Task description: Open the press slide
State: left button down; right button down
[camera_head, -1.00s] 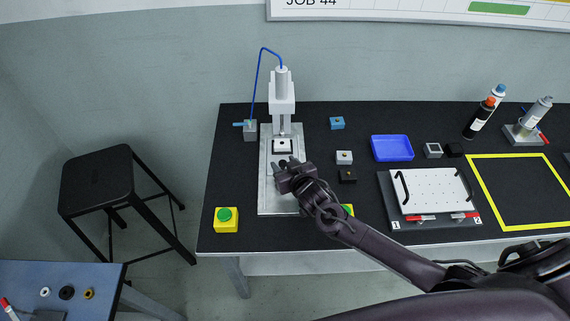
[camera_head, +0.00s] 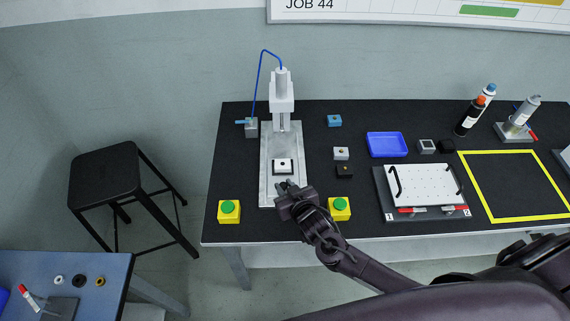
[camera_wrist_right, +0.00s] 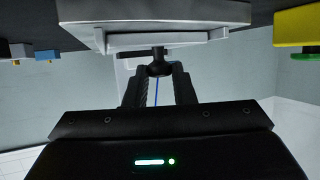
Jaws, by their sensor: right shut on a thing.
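The press (camera_head: 283,100) stands at the left of the black table, with its grey base plate (camera_head: 267,188) running toward the front edge. The white slide (camera_head: 277,166) with a dark part on it lies well forward of the press ram, over the base plate. My right gripper (camera_head: 289,187) is at the front of the slide. In the right wrist view its fingers are shut on a black knob (camera_wrist_right: 157,69) below the pale plate edge (camera_wrist_right: 155,40). In the head view the knob is hidden by the gripper. My left gripper is not in view.
Green-topped yellow buttons stand left (camera_head: 229,212) and right (camera_head: 339,209) of the base plate. Small blocks, a blue tray (camera_head: 387,145) and a white perforated plate (camera_head: 420,183) lie to the right. A black stool (camera_head: 105,163) stands left of the table.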

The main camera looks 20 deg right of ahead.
jog(key=shift+s+a+r, duration=0.1)
jog(key=shift+s+r, duration=0.05)
jog(key=shift+s, duration=0.25)
jog(key=shift+s+a+r, duration=0.1)
jog(key=shift+s, duration=0.3)
jog(key=shift+s+f+p, duration=0.15)
jog(key=shift+s+p, duration=0.05)
jog(key=shift+p, duration=0.15)
jog(key=shift+s+a+f, duration=0.1)
jog(key=shift+s, duration=0.05)
jog(key=c, duration=1.2)
grip_release()
jog(key=shift+c, duration=0.2)
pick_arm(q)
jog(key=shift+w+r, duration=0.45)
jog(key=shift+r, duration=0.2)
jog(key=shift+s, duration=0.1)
pick_arm(e)
jog(key=shift+s, duration=0.15)
jog(key=shift+s, duration=0.3)
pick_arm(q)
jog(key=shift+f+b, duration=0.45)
pick_arm(e)
jog(key=v, duration=0.7)
